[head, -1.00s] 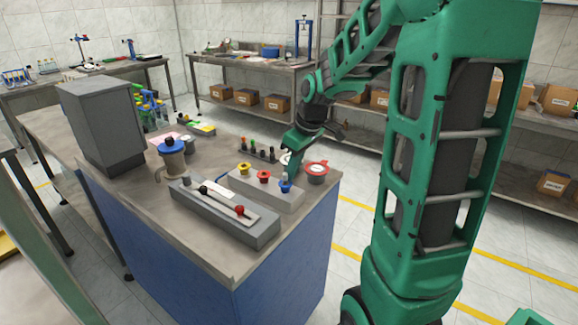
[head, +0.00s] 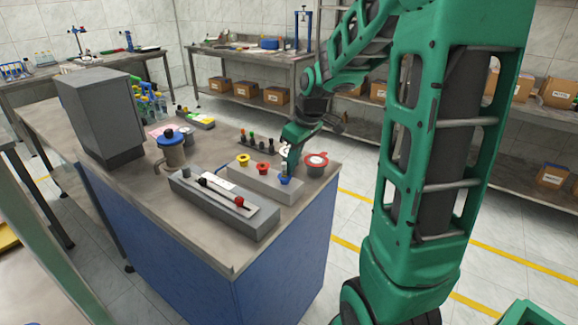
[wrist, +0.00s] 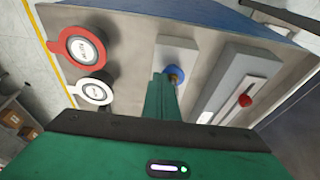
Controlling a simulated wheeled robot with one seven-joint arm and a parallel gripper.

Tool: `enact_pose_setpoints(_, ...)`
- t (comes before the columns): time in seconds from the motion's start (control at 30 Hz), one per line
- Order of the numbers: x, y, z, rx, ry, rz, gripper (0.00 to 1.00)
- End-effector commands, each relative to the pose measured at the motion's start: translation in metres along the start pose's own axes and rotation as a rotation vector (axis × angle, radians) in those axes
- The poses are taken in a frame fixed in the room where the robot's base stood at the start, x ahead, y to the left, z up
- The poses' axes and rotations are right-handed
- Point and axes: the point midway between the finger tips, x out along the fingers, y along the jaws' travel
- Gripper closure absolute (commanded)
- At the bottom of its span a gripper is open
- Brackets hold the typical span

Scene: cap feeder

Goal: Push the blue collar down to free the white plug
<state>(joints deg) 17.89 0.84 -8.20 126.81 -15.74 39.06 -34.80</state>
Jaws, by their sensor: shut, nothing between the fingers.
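The blue collar (head: 284,181) sits at the right front end of a grey block (head: 240,183), in line with a yellow one and a red one. It also shows in the wrist view (wrist: 190,72), partly covered by my fingers, with a small brass-coloured piece (wrist: 175,75) at its middle. My gripper (head: 288,172) is shut and empty, pointing down with its tips at the collar. I cannot tell whether they touch it. In the wrist view the fingers (wrist: 161,88) are together. I cannot make out the white plug.
A slider box (head: 222,203) with a red knob lies in front. A blue-lidded jug (head: 173,147) and a grey cabinet (head: 100,115) stand left. The bench's front corner is clear.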

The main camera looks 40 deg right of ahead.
Motion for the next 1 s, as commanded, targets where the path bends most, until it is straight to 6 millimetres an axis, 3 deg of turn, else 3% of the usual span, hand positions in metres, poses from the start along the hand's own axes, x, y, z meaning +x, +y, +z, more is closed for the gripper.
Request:
enact_pose_setpoints(0.3,-0.048,-0.002,-0.006,-0.006,0.01,0.004,1.0)
enact_pose_setpoints(0.5,-0.066,-0.004,-0.012,-0.015,0.015,0.005,1.0)
enact_pose_setpoints(1.0,-0.071,-0.007,-0.015,-0.02,0.017,0.004,1.0)
